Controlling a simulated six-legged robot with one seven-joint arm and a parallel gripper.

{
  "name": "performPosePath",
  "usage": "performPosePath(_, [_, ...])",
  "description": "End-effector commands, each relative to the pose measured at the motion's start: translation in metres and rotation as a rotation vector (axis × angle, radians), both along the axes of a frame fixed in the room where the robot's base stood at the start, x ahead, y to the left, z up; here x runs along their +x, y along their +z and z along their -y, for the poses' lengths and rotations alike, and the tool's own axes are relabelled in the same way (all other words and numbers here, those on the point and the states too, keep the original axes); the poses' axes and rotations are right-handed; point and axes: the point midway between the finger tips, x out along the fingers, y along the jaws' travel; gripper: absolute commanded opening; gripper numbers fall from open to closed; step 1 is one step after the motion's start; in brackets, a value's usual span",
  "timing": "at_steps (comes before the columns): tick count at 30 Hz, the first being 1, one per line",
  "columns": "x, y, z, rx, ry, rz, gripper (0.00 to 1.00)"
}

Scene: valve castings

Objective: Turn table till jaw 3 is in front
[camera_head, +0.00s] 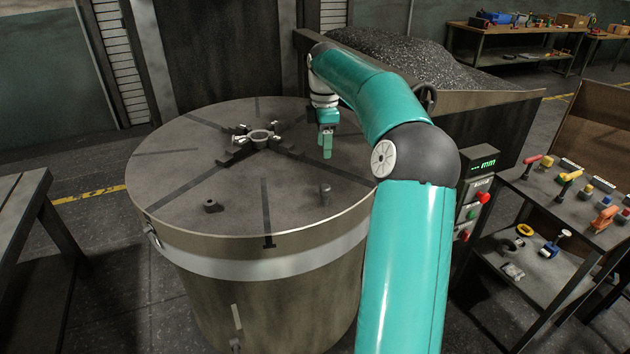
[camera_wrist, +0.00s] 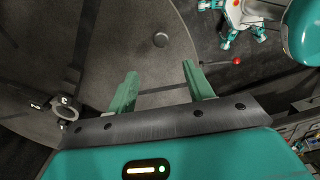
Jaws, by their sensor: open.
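The round grey table (camera_head: 180,185) tops a large drum and has dark radial slots. Several dark jaws, one of them the right jaw (camera_head: 285,150), stand around a ring-shaped casting (camera_head: 259,136) near its middle. I cannot read any jaw number in the head view. The ring also shows at the left of the wrist view (camera_wrist: 66,112), beside dark jaws with small pale marks too small to read surely. My gripper (camera_head: 326,145) is over the right part of the table, pointing down. In the wrist view its fingers (camera_wrist: 162,88) are apart with nothing between them.
A short post (camera_head: 324,194) and a small dark block (camera_head: 212,205) stand on the table's near half. A control panel with red knobs (camera_head: 483,197) and a tool cart (camera_head: 560,205) are at right. A bench (camera_head: 22,205) is at left. A bin of dark chips (camera_head: 410,58) is behind.

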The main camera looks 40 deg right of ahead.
Motion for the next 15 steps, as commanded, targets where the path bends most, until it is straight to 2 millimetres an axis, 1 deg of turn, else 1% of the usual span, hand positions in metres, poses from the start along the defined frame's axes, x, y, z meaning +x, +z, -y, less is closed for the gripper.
performPosePath(1, [-0.003,0.000,0.003,0.002,-0.001,0.001,0.52])
performPosePath(4, [-0.006,-0.006,0.005,0.003,-0.004,-0.001,0.52])
performPosePath(7, [-0.008,-0.018,0.005,0.003,-0.007,-0.002,0.52])
performPosePath(11, [-0.010,-0.042,0.005,0.003,-0.008,-0.003,0.52])
performPosePath(15, [-0.009,-0.071,0.005,0.004,-0.008,-0.003,0.52])
